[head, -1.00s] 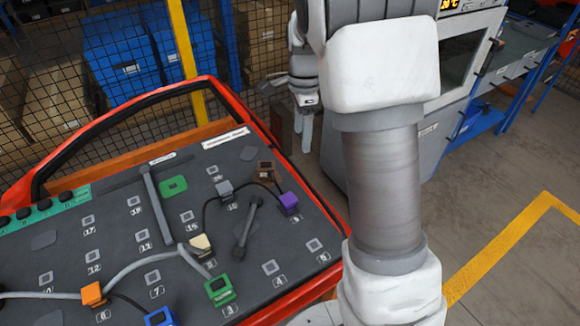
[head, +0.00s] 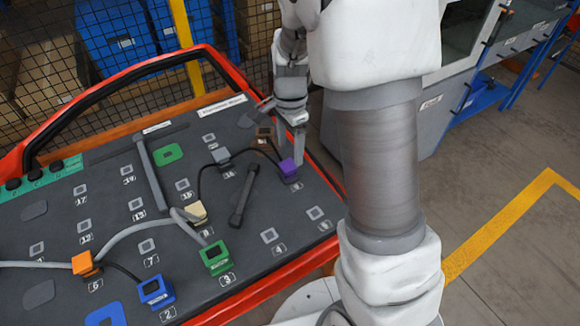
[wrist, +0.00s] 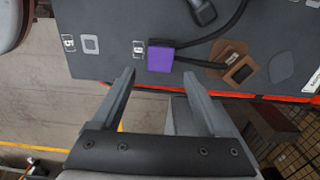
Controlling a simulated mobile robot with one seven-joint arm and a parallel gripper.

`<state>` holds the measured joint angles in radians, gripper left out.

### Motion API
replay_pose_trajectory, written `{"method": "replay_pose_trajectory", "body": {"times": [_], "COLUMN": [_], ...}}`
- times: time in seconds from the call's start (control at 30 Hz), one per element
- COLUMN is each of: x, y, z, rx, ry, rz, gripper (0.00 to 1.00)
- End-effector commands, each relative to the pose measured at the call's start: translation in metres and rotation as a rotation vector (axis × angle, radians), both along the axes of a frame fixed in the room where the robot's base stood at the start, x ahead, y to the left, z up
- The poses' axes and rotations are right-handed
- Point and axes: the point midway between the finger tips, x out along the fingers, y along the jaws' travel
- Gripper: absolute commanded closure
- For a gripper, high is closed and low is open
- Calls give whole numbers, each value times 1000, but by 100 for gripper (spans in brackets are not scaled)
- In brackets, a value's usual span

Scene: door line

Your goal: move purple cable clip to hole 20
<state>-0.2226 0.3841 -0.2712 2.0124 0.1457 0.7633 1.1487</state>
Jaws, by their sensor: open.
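The purple cable clip (head: 288,170) sits on the dark board near its right edge, with a black cable running from it. It also shows in the wrist view (wrist: 160,58), just beyond the fingertips. My gripper (head: 290,152) is open and empty, its fingers pointing down close to the purple clip. In the wrist view the fingers (wrist: 155,75) are apart, with the clip ahead of the gap between them. Contact cannot be told. A square hole (head: 209,138) lies in the board's far row; its number is too small to read surely as 20.
A grey clip (head: 221,156) and a brown clip (head: 264,133) stand near the purple one. A dark bar (head: 243,195) lies left of it. Beige (head: 196,213), green (head: 213,256), blue (head: 156,291) and orange (head: 85,264) clips stand nearer. A red rim (head: 310,248) edges the board.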

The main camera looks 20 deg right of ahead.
Motion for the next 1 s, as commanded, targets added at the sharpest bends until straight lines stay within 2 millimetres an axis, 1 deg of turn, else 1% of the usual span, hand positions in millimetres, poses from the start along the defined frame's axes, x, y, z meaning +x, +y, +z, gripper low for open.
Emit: {"method": "replay_pose_trajectory", "body": {"times": [0.03, 0.1, 0.2, 0.33, 0.5, 0.8, 0.83, 0.97, 1.0], "x": [-1, -1, -1, -1, 0, 0, 0, 0, 0], "y": [-1, 0, 0, 0, 0, 0, 0, 0, 0], "z": [-14, -27, -44, -61, -72, -74, -74, -74, -74], "rx": [-1, -1, 0, -1, 0, 0, 0, 0, 0], "ry": [4, 4, 4, 3, 1, 0, 0, 0, 0], "rz": [-1, -1, -1, -1, -1, -1, -1, -1, -1], "gripper": [22, 22, 22, 22, 22, 22, 24, 48, 55]}}
